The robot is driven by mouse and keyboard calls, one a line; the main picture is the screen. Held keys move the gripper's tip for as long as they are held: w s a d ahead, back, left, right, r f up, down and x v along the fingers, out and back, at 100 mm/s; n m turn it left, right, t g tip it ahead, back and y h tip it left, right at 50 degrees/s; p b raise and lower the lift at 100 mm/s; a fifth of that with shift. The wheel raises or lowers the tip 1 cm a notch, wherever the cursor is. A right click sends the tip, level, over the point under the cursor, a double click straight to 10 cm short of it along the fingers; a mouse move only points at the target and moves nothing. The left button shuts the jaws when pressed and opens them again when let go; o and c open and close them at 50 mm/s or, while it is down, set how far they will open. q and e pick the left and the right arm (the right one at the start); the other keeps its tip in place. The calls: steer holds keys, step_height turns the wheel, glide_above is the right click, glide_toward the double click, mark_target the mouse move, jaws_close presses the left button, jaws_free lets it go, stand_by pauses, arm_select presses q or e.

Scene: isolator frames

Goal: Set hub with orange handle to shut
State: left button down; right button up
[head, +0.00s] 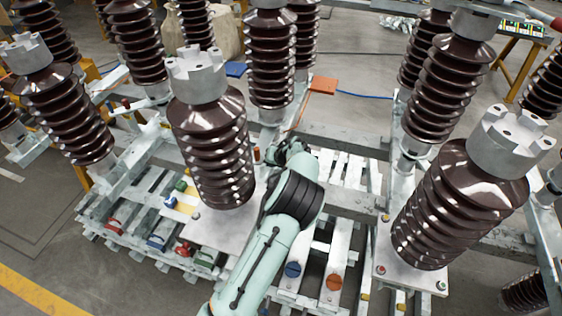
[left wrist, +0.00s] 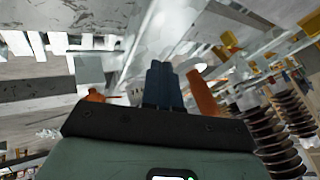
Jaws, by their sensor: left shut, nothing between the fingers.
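An orange flat piece (head: 323,84) shows in the head view beyond my left gripper, with a thin orange-brown rod running down from it toward the gripper. My left gripper (head: 290,150) is small and partly hidden by its own wrist among the grey frame beams. In the left wrist view its dark fingers (left wrist: 160,85) are together and empty. An orange bar (left wrist: 203,95) stands just right of the fingertips, apparently apart from them. A smaller orange piece (left wrist: 95,96) is at the left. The hub itself cannot be made out. My right gripper is not in view.
Tall brown ribbed insulators stand around the arm, one close at left (head: 212,150) and one at right (head: 455,210). A blue disc (head: 292,270) and an orange disc (head: 334,282) sit on the slatted base. A blue flat piece (head: 237,68) is farther back.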

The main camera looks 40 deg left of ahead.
arm_select(q)
steer(key=shift+s+a, duration=0.25)
steer(key=shift+a, duration=0.2)
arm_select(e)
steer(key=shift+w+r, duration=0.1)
arm_select(q)
steer(key=s+a+b, duration=0.1)
steer(key=s+a, duration=0.2)
steer(key=a, duration=0.3)
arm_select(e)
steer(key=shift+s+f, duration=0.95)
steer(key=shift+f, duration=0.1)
